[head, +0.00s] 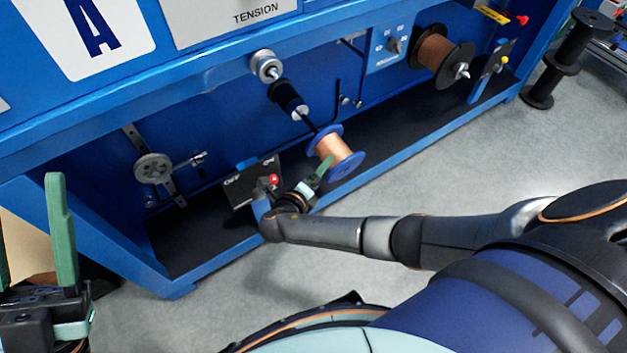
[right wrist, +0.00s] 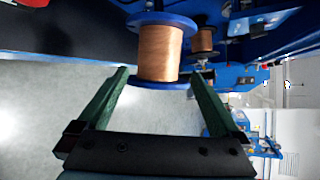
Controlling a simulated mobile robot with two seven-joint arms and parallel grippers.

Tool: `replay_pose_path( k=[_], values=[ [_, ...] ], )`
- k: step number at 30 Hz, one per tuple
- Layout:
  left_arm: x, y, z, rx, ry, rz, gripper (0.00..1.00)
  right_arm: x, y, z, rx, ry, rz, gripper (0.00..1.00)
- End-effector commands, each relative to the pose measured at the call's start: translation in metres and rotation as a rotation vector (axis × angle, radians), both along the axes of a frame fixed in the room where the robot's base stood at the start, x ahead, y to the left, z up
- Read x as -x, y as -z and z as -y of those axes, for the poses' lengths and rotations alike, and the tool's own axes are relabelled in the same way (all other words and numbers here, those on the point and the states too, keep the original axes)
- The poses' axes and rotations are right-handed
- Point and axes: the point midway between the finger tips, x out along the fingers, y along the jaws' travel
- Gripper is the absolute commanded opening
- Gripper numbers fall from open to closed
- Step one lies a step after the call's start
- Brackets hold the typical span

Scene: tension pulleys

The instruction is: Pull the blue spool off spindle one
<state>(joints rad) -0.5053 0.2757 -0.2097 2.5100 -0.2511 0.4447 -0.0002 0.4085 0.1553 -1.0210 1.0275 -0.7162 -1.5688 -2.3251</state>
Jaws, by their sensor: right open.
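The blue spool (head: 337,151), wound with copper wire between blue flanges, is at the outer end of a thin dark spindle (head: 308,122) that comes out of the blue machine. I cannot tell how far the spindle runs inside it. My right gripper (head: 322,168) is at the spool's near lower side. In the right wrist view the spool (right wrist: 157,52) is ahead, its near flange between the green fingertips, with gaps visible on both sides. The right gripper is open. My left gripper (head: 34,220) is at the far left, fingers apart and empty, away from the spool.
A control box (head: 250,186) with a red knob is just left of my right gripper. A brown-wound black spool (head: 436,54) is mounted farther right. A grey pulley (head: 153,168) is at left. Black spools (head: 552,80) stand on the floor. The machine's lower frame rail (head: 400,150) runs beneath.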

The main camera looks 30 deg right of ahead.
Motion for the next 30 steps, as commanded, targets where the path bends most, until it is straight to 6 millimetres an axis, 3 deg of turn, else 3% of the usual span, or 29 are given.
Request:
replay_pose_path(
  k=[9,15,28,30],
  values=[
    [-0.001,0.036,0.002,0.023,0.034,-0.024,0.50,-0.034,0.028,0.050,-0.002,0.003,0.001,1.00],
    [-0.002,0.049,0.004,0.038,0.050,-0.038,0.50,-0.048,0.035,0.069,-0.002,0.001,-0.001,1.00],
    [-0.002,0.052,0.004,0.045,0.056,-0.046,0.50,-0.054,0.036,0.077,-0.005,0.001,-0.001,1.00],
    [-0.002,0.052,0.004,0.045,0.056,-0.046,0.50,-0.054,0.036,0.077,-0.005,0.000,-0.001,0.94]
  ],
)
